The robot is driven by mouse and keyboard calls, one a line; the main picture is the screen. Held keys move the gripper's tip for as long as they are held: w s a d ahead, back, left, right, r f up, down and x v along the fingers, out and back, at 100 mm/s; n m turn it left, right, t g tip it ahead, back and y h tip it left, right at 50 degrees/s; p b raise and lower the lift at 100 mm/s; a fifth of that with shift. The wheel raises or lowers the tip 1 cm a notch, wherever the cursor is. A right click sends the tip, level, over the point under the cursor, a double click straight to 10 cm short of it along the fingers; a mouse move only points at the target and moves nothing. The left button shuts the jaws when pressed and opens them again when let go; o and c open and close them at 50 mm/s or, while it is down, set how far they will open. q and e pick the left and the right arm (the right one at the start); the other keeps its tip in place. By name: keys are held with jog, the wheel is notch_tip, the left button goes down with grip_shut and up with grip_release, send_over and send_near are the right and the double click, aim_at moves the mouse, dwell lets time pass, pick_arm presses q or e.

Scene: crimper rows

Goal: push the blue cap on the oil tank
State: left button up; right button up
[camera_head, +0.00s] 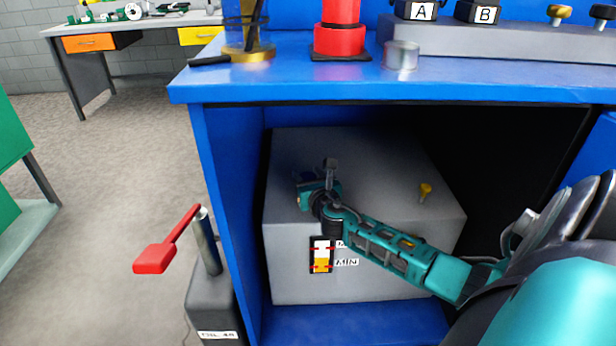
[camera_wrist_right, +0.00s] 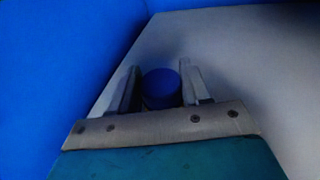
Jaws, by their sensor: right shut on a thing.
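The oil tank (camera_head: 375,150) is a large grey box inside the open blue cabinet. Its front has a level gauge (camera_head: 321,255) with a MIN label and yellow oil low in it. My right gripper (camera_head: 318,182) is over the tank's top, near its left side. In the right wrist view the blue cap (camera_wrist_right: 161,88) sits between the two fingers, and the gripper is shut on it. The tank's grey top (camera_wrist_right: 225,45) shows behind the cap. In the head view the gripper mostly hides the cap. My left gripper is not in view.
The blue cabinet's left wall (camera_head: 230,200) is close to the gripper. A red-handled lever (camera_head: 165,250) stands left of the cabinet. The worktop (camera_head: 290,80) above holds a red cylinder (camera_head: 340,35).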

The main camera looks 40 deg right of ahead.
jog(key=shift+f+b, duration=0.3)
jog(key=shift+f, duration=0.15)
jog(key=o, duration=1.1)
jog(key=shift+f, duration=0.1)
jog(key=shift+s+a, duration=0.2)
jog(key=shift+s, duration=0.2)
jog(key=p+v, duration=0.3)
jog(key=v, duration=0.7)
jog(key=shift+s+a+r, duration=0.1)
jog(key=shift+s+r, duration=0.15)
jog(key=shift+s, duration=0.05)
jog(key=shift+s+a+r, duration=0.15)
jog(key=shift+s+a, duration=0.15)
jog(key=shift+s, duration=0.35)
